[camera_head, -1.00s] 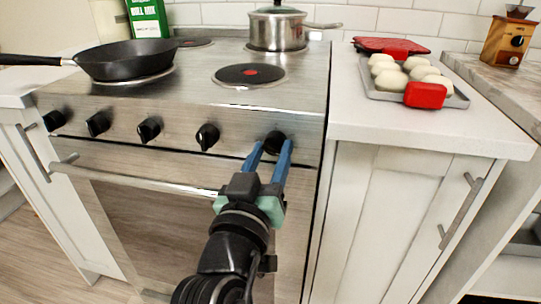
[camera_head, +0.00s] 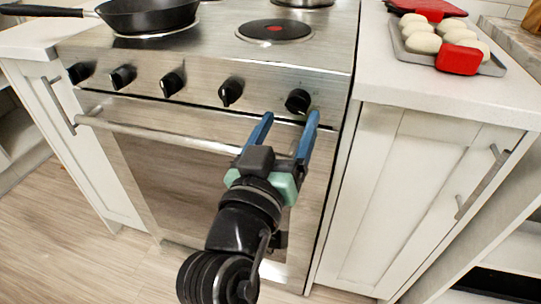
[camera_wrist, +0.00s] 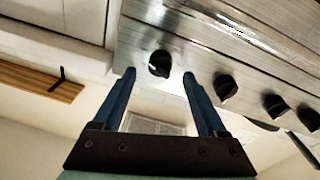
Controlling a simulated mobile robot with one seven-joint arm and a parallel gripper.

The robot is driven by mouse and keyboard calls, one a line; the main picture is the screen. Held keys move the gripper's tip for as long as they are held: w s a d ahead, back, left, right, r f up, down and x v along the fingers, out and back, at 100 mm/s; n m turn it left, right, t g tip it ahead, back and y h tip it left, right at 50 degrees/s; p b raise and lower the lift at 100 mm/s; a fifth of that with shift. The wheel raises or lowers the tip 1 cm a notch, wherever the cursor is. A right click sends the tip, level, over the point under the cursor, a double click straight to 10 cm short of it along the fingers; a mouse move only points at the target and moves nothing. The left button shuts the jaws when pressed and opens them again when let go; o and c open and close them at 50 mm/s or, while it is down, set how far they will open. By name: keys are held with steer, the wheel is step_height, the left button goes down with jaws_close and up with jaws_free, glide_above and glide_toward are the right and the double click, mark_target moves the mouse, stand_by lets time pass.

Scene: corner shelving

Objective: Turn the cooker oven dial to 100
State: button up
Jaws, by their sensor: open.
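The cooker (camera_head: 200,75) has a steel front panel with a row of several black dials. The rightmost dial (camera_head: 298,101) is nearest my gripper (camera_head: 290,122). My gripper is open and empty, its two blue fingers pointing up at the panel just below that dial. In the wrist view the same dial (camera_wrist: 160,64) shows beyond and between the fingertips of my gripper (camera_wrist: 160,75), apart from them. The other dials run off to the left in the head view, such as this one (camera_head: 231,92). I cannot read any dial markings or tell which is the oven dial.
The oven door handle (camera_head: 165,131) runs across below the dials, left of my gripper. A black frying pan (camera_head: 150,15) sits on the hob. At right, a tray of buns (camera_head: 440,40) stands on the white counter (camera_head: 430,90). The floor in front is clear.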

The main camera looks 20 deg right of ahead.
steer(key=v, duration=1)
steer(key=shift+w, duration=0.1)
steer(key=w+a+r+n+t+y, duration=0.1)
steer(key=w+a+r+t+y, duration=0.15)
steer(key=r, duration=0.45)
steer(key=w+a+r+t+y, duration=0.1)
steer(key=a+r+t+y, duration=0.15)
steer(key=r, duration=0.55)
steer(key=s+a+r+n+t+y+p, duration=0.1)
steer(key=s+a+r+n+t+y, duration=0.15)
steer(key=r, duration=0.55)
steer(key=s+a+r+n+t+y, duration=0.1)
steer(key=s+r+t+y, duration=0.25)
steer(key=r, duration=0.45)
step_height(320, 180, up, 38)
steer(key=p, duration=3.8)
steer(key=shift+w+t, duration=0.3)
steer(key=shift+t, duration=0.1)
